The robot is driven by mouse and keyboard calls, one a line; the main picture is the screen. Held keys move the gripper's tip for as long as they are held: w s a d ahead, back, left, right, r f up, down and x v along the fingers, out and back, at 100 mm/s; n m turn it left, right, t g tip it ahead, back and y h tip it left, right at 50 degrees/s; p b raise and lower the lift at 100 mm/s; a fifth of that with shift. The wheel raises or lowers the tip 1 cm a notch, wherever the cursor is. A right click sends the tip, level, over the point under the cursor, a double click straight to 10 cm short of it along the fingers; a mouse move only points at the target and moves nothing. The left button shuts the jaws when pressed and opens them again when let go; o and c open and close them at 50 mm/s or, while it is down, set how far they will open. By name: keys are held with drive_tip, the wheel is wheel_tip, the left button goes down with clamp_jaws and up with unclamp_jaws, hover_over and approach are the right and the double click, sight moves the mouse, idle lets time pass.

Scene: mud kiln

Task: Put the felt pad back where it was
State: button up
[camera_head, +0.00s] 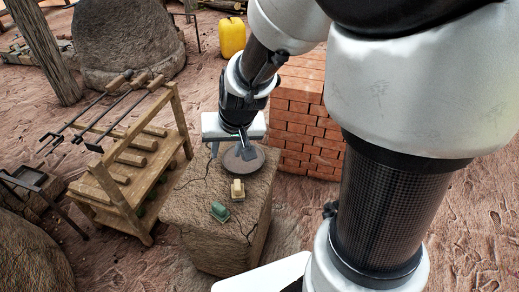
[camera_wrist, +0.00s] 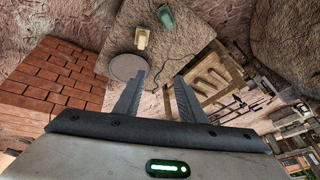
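A flat, round grey disc (camera_head: 247,163), probably the felt pad, lies on top of a clay block (camera_head: 208,246), close to its far edge. It also shows in the wrist view (camera_wrist: 126,66), just left of one fingertip. My gripper (camera_head: 230,150) points down over the far part of the block, beside and partly in front of the disc. In the wrist view my gripper (camera_wrist: 161,78) has its fingers spread, with nothing held between them. I cannot tell whether a finger touches the disc.
A cream block-shaped object (camera_head: 237,190) and a green one (camera_head: 220,212) stand on the clay block, nearer than the disc. A wooden rack (camera_head: 127,190) with tongs stands at left. A brick stack (camera_head: 305,125) stands behind right. A yellow canister (camera_head: 232,37) is farther back.

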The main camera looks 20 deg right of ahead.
drive_tip(key=s+d+r+n, duration=0.1)
drive_tip(key=s+r, duration=0.6)
drive_tip(key=s, duration=0.1)
drive_tip(key=s+d+r+h, duration=0.1)
drive_tip(key=s+d+r, duration=0.1)
drive_tip(key=s+r, duration=0.5)
drive_tip(key=shift+s+d+r+n+t, duration=0.25)
drive_tip(key=shift+s+n+t, duration=0.15)
drive_tip(key=shift+s, duration=0.45)
drive_tip(key=shift+r, duration=0.1)
wheel_tip(320, 180, up, 20)
drive_tip(key=p, duration=2)
